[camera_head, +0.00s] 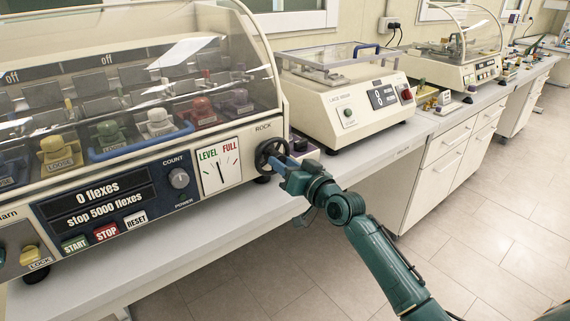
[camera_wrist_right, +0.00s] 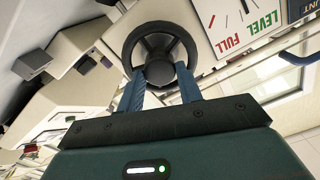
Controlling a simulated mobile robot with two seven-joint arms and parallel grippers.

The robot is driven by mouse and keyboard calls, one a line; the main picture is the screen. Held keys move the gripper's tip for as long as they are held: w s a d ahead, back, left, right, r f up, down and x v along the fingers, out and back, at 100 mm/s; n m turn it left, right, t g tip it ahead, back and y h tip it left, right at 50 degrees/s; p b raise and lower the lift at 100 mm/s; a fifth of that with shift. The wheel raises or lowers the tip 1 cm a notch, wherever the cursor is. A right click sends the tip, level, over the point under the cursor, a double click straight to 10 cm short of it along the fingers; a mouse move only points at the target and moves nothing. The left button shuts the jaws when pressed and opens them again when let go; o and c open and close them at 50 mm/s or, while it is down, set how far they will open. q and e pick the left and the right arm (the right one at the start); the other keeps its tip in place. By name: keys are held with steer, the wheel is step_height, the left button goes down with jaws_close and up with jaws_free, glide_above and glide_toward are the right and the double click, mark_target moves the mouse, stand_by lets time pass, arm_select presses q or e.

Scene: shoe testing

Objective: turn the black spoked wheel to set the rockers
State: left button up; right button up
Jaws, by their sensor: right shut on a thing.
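The black spoked wheel (camera_head: 271,154) is on the right end of the front of the flexing machine (camera_head: 150,190), by the word ROCK. In the right wrist view the wheel (camera_wrist_right: 160,45) faces the camera, with its hub in the middle. My right gripper (camera_head: 283,162) is at the wheel, and its two blue fingers (camera_wrist_right: 163,92) are shut on the wheel around its lower rim and hub. The LEVEL/FULL dial (camera_head: 220,172) is left of the wheel; its needle stands near upright. My left gripper is not in view.
The machine's panel has a COUNT knob (camera_head: 179,178), START (camera_head: 74,244), STOP (camera_head: 106,232) and RESET buttons. A clear cover (camera_head: 130,80) is over several coloured shoe forms. A second cream machine (camera_head: 345,100) stands to the right on the bench (camera_head: 400,140). The floor in front is clear.

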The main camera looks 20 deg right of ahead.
arm_select(q)
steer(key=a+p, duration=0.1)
steer(key=p, duration=0.1)
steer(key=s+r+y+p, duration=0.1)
steer(key=p, duration=0.2)
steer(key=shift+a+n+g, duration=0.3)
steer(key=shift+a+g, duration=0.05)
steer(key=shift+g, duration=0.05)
arm_select(e)
steer(key=m, duration=1.6)
steer(key=shift+f, duration=0.1)
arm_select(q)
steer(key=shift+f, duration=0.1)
arm_select(e)
steer(key=o, duration=1)
